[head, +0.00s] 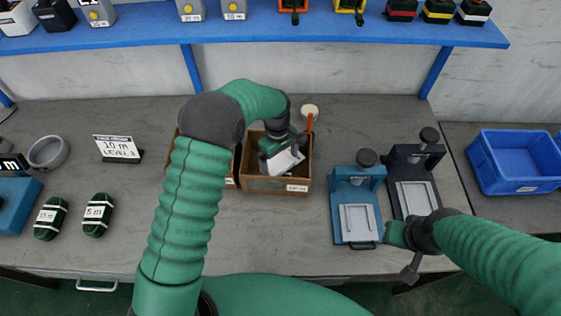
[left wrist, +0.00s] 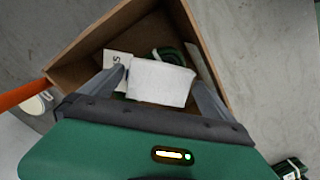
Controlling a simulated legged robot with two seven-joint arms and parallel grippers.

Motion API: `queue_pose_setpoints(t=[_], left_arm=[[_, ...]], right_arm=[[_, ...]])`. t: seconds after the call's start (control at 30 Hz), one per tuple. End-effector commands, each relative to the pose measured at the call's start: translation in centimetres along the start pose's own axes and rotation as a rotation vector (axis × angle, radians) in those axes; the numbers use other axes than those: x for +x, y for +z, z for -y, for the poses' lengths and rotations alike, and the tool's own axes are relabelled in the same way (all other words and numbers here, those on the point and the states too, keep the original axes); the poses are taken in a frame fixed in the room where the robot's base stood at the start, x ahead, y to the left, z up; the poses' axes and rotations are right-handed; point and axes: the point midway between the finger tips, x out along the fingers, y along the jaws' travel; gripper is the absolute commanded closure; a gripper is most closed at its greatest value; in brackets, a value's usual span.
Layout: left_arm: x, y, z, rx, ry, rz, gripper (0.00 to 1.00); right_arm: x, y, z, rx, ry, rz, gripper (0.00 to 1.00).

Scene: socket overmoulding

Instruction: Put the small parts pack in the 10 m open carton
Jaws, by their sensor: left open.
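An open brown carton (head: 275,186) stands mid-bench; the small label on its front is too blurred to read. My left gripper (head: 283,160) reaches down into its opening and is open. A white pack (left wrist: 162,82), seemingly the small parts pack, lies between the spread fingers (left wrist: 160,95) in the left wrist view, inside the carton walls (left wrist: 95,40). I cannot tell whether it rests on the contents. A green coil (left wrist: 170,55) and a white card (left wrist: 116,60) lie in the carton beyond it. My right gripper (head: 408,238) is by the blue fixture; its fingers are unclear.
Another carton is mostly hidden behind my left arm. An orange upright (head: 309,123) stands at the carton's back right corner. A sign (head: 117,148) reads 10 m. Two green coils (head: 97,215) lie at left. A blue fixture (head: 358,218) and a blue bin (head: 515,162) stand right.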

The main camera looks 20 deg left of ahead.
Motion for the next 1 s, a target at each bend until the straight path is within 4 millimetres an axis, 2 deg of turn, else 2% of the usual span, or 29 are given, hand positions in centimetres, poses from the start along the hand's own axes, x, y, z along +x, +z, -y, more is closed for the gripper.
queue_pose_setpoints(t=[0.2,0.33,0.43,0.57,0.63,0.77,1.0], left_arm=[[-5.7,0.0,-0.1,0.0,0.005,-0.003,0.0],[-8.8,0.0,-0.1,0.0,0.004,-0.003,0.0],[-10.4,-0.1,-0.1,0.0,0.002,-0.002,0.0],[-11.3,0.0,0.2,0.014,0.003,-0.004,0.0],[-11.6,0.3,1.1,0.063,0.011,-0.014,0.0],[-11.9,1.5,4.9,0.265,0.044,-0.063,0.0],[-10.8,5.5,14.7,0.747,0.084,-0.201,0.0]], right_arm=[[0.2,0.1,0.0,0.0,0.0,0.0,0.69],[0.2,0.1,0.0,0.0,0.0,0.0,0.69],[0.2,0.0,0.0,0.0,0.0,0.0,0.69],[0.1,0.0,0.0,0.0,0.0,0.0,0.69],[0.1,0.0,0.0,0.0,0.0,0.0,0.69],[0.1,0.0,0.0,0.0,0.0,0.0,0.69],[0.1,0.0,0.0,0.0,0.0,0.0,0.69]])
